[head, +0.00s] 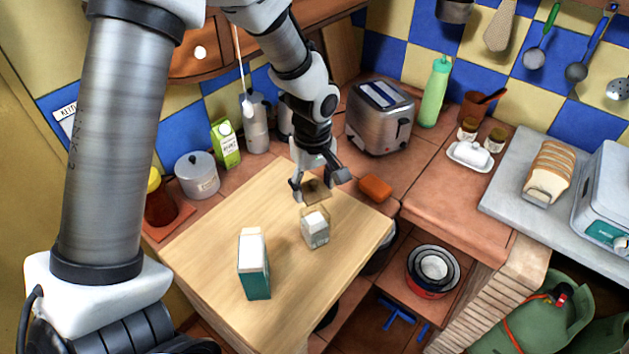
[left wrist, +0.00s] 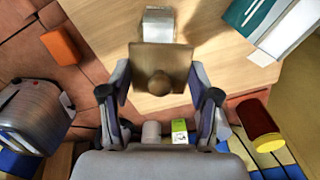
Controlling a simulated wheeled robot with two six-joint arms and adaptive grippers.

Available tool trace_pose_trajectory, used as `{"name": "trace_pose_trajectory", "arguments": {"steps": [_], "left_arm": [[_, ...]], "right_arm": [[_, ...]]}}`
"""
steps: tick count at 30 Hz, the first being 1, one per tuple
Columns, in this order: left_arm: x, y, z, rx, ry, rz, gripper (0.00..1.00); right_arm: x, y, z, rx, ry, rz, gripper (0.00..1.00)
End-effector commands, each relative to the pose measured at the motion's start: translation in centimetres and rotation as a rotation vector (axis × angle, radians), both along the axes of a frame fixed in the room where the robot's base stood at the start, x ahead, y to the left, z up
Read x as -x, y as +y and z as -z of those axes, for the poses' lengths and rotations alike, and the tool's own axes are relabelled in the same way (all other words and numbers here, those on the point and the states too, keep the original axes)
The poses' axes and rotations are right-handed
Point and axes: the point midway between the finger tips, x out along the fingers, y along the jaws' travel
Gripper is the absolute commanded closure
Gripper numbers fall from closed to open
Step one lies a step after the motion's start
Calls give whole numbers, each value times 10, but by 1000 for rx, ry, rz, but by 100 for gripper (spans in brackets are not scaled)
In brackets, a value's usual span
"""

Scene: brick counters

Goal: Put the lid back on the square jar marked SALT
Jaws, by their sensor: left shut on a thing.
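A square wooden lid with a round knob (head: 316,187) is held between the fingers of my left gripper (head: 319,186). In the left wrist view the lid (left wrist: 160,62) lies between the two fingertips, knob towards the camera. A small square clear jar with white contents (head: 315,232) stands open on the wooden board just below the lid. The lid is above the jar and a little apart from it. The jar (left wrist: 158,24) also shows beyond the lid's far edge in the left wrist view. I cannot read any marking on it. My right gripper is not in view.
A white and teal carton (head: 254,265) stands on the board (head: 210,250) left of the jar. An orange block (head: 375,188) lies behind the board's right side, near the toaster (head: 380,115). A pot (head: 197,175) and green carton (head: 226,143) stand at the back left. The board's front is clear.

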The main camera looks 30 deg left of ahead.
Motion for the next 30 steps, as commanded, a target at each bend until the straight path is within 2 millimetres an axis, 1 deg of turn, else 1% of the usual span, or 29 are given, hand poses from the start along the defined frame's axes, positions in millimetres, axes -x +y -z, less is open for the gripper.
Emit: {"name": "trace_pose_trajectory", "arguments": {"steps": [1, 9, 15, 19, 30], "left_arm": [[0, 0, 9, 0, 1, 0, 70], [0, 0, 40, 1, 0, -1, 70], [0, 0, 58, 0, 1, -1, 70], [0, 0, 62, 0, 0, -2, 70], [0, 0, 61, 0, 0, -1, 70]], "right_arm": [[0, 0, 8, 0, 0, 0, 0], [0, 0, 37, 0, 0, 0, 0], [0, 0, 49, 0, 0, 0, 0], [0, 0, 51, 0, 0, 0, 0], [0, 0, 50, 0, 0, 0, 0]]}}
